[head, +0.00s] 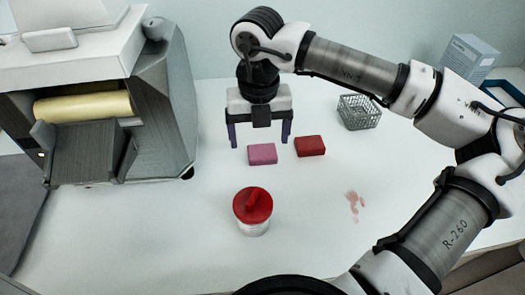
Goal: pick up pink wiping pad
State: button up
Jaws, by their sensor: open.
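The pink wiping pad (262,154) is a small flat block lying on the white table in the head view. My gripper (260,140) points down just behind and above it. Its two dark purple fingers are spread apart, one to the left of the pad and one to the right, with nothing held between them. From this angle I cannot tell how high the fingertips are above the table.
A red pad (310,146) lies just right of the pink one. A red-lidded jar (253,211) stands in front. A wire basket (359,112) is at the back right. A grey machine (160,105) fills the left. A pinkish stain (355,204) marks the table at right.

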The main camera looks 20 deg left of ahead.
aim_at(263, 154)
jog(key=f, duration=0.1)
jog(key=f+p, duration=0.1)
jog(key=f, duration=0.2)
jog(key=shift+w+d+p, duration=0.2)
jog(key=shift+d+p, duration=0.15)
jog(key=shift+f, duration=0.65)
jog(key=c, duration=1.2)
jog(key=shift+o, duration=0.2)
notch_tip(263, 154, up, 10)
jog(key=b, duration=0.2)
